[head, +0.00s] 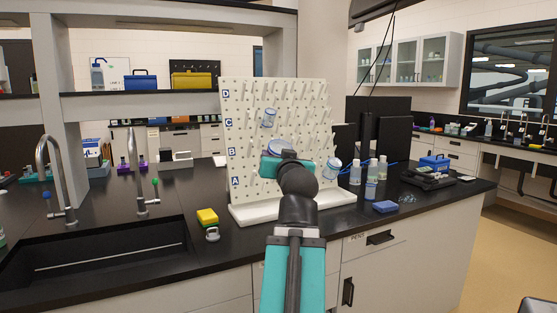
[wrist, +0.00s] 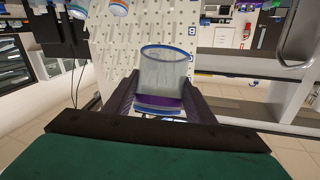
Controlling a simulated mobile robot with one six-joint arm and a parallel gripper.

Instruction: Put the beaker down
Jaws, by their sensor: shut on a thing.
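A clear beaker with a blue rim (wrist: 163,72) sits between the two dark fingers of my gripper (wrist: 157,98) in the wrist view. In the head view, my gripper (head: 291,162) is in front of the white pegboard (head: 245,95), around rows A and B. The beaker (head: 277,146) shows just past my gripper there, its lower part hidden. My gripper is shut on it. In the wrist view, the pegboard (wrist: 115,50) stands behind the beaker. I cannot tell whether the beaker touches a peg.
A yellow sponge (head: 207,216), a sink (head: 100,258) and taps (head: 137,175) are left.

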